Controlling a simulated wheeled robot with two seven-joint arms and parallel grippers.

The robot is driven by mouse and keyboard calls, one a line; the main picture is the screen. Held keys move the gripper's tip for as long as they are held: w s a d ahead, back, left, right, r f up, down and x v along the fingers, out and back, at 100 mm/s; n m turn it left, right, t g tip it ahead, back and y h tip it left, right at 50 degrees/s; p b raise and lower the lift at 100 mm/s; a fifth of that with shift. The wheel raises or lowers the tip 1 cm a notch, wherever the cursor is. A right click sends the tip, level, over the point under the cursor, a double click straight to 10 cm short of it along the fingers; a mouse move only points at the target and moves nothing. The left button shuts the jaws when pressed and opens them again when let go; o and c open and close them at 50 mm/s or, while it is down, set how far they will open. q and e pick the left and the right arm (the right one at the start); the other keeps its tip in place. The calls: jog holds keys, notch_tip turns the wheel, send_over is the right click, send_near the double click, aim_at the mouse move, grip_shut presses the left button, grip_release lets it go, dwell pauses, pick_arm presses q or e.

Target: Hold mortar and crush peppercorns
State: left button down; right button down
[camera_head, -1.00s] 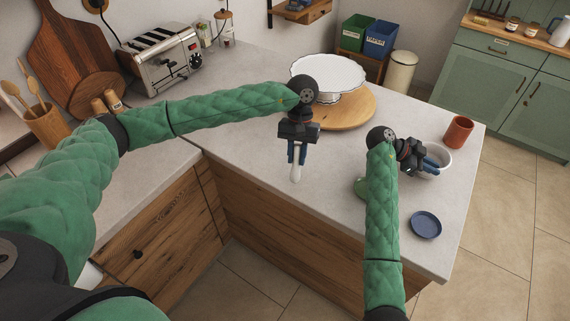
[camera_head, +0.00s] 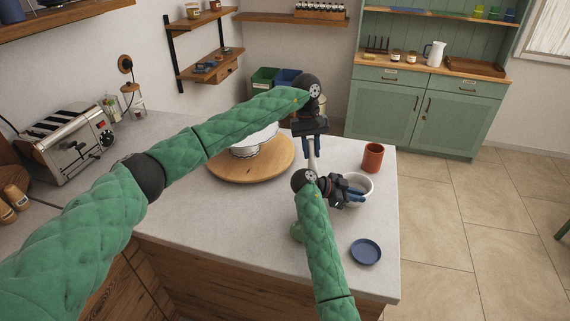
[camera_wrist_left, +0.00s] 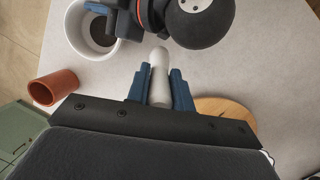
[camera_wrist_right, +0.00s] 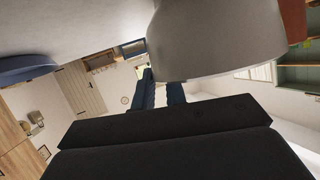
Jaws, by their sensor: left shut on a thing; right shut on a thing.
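The white mortar (camera_head: 362,183) stands upright on the counter near its right side. My right gripper (camera_head: 352,192) is shut on its near-left rim; in the right wrist view the mortar (camera_wrist_right: 222,38) looms large beside the fingers (camera_wrist_right: 160,95). The left wrist view looks into the mortar (camera_wrist_left: 75,40), with dark peppercorns (camera_wrist_left: 101,32) at the bottom. My left gripper (camera_head: 312,150) is shut on the white pestle (camera_head: 313,163), held pointing down, left of the mortar and behind my right wrist. The pestle (camera_wrist_left: 159,75) shows between the blue fingers (camera_wrist_left: 160,88) in the left wrist view.
A terracotta cup (camera_head: 373,157) stands just behind the mortar. A small blue plate (camera_head: 366,252) lies near the counter's right edge. A round wooden board (camera_head: 225,170) with a white dish (camera_head: 254,143) is at the left. My right wrist lies close to the pestle.

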pick_arm(q)
jog(key=w+d+r, duration=0.1)
jog(key=d+r, duration=0.1)
jog(key=d, duration=0.6)
send_over(353, 174)
jog(key=s+a, duration=0.2)
jog(key=s, duration=0.1)
jog(key=shift+w+a+x, duration=0.25)
jog(key=shift+w+x, duration=0.25)
jog(key=shift+x, duration=2.05)
jog(key=x, duration=0.6)
jog(key=shift+f+m, duration=0.2)
jog(key=shift+m, duration=0.1)
jog(key=shift+f, duration=0.6)
jog(key=shift+w, duration=0.1)
jog(key=shift+w+d, duration=0.15)
jog(key=shift+w, duration=0.25)
